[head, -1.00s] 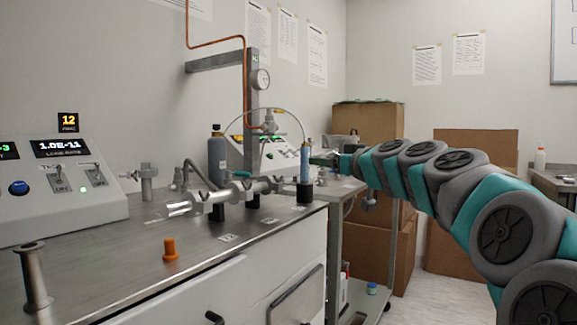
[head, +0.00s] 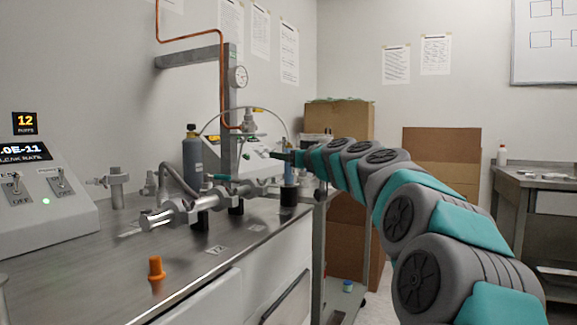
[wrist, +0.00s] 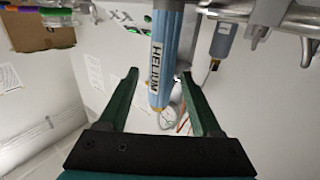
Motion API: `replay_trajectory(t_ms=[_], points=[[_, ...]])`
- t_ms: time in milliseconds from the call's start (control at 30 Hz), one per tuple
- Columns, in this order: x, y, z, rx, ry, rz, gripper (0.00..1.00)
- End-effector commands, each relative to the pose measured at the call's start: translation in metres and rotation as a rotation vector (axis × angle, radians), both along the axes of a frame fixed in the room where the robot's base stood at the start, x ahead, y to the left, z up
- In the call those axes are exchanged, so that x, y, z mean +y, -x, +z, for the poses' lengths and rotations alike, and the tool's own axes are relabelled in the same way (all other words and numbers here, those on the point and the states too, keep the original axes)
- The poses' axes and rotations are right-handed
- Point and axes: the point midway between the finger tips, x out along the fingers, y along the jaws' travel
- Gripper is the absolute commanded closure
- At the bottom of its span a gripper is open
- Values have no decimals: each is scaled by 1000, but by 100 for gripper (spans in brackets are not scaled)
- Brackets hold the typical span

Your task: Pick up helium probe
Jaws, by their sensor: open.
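The helium probe (wrist: 165,60) is a light blue cylinder lettered "HELIUM". In the wrist view it lies between the two dark green fingers of my gripper (wrist: 160,75), with visible gaps on both sides. In the head view the probe (head: 289,176) stands upright in a black holder (head: 288,194) at the right end of the steel bench, its upper part partly hidden by my arm. My gripper (head: 274,155) is open and holds nothing; it is at the probe's upper part. A thin pale hose arches above the probe.
A metal pipe manifold (head: 188,208) lies along the bench left of the probe. An orange fitting (head: 156,268) sits near the front edge. Cardboard boxes (head: 440,160) are behind my arm.

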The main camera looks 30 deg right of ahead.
Motion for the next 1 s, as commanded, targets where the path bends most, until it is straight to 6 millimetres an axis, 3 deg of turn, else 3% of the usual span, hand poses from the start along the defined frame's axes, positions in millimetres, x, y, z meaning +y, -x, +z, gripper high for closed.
replay_trajectory(t_ms=[200, 533, 1000], points=[[1, -22, 2, -1, 2, -1, 34], [2, -26, 1, -1, 1, 0, 34], [2, -26, 1, -1, 1, 0, 87]])
